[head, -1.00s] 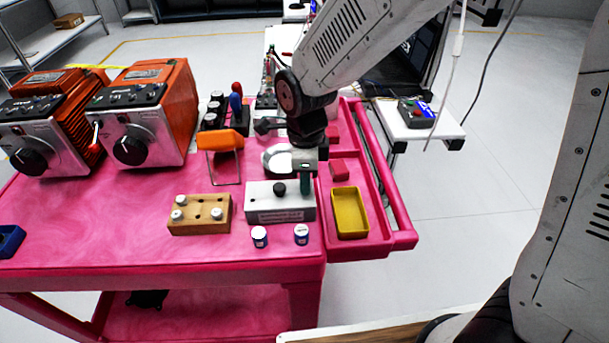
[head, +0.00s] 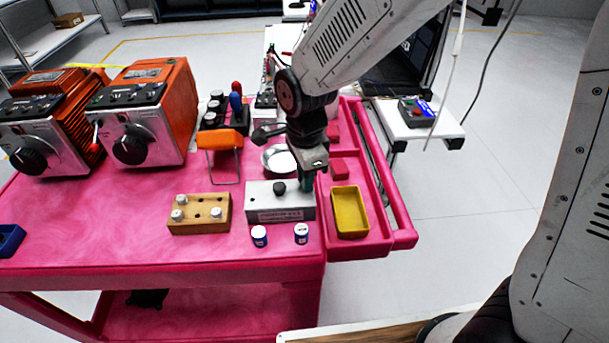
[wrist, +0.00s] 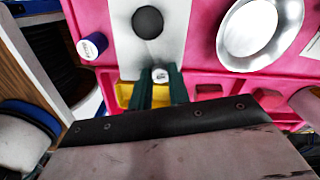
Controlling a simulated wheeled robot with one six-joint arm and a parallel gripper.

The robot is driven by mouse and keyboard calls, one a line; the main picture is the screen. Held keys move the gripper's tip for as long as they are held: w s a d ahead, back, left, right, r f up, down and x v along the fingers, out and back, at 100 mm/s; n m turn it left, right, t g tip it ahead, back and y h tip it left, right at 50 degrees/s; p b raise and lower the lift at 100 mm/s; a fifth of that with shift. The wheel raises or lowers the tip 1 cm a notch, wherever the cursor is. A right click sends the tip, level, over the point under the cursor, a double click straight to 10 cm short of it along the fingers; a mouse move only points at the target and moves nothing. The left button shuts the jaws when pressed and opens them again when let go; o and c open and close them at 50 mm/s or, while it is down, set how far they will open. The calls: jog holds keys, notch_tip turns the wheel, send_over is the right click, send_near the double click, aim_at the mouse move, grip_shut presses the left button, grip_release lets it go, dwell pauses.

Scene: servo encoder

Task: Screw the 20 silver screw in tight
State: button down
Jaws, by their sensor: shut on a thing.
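A silver screw (wrist: 160,75) shows between my fingertips in the wrist view, its pale round top bearing a small dark mark that I cannot read surely. It is at the right end of the grey metal block (head: 272,206), which also shows in the wrist view (wrist: 160,48). My gripper (head: 306,187) points down over that end, shut on the screw; it also shows in the wrist view (wrist: 160,82). In the head view the fingers hide the screw. How deep it sits is hidden. A black knob (head: 279,188) stands at the block's middle.
A wooden block (head: 200,225) with several silver-topped pieces stands left. Two blue-and-white cylinders, one left (head: 259,236) and one right (head: 301,234), stand in front. A yellow tray (head: 350,212) lies right, a metal dish (head: 277,160) behind. An orange-handled rack (head: 219,140) stands behind left.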

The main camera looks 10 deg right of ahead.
jog(key=m, duration=0.3)
jog(key=shift+m, duration=0.4)
jog(key=c, duration=1.7)
grip_release()
jog(key=shift+m, duration=0.9)
jog(key=shift+c, duration=0.2)
jog(key=o, duration=0.5)
jog(key=shift+c, duration=0.4)
jog(key=shift+r, duration=3.75)
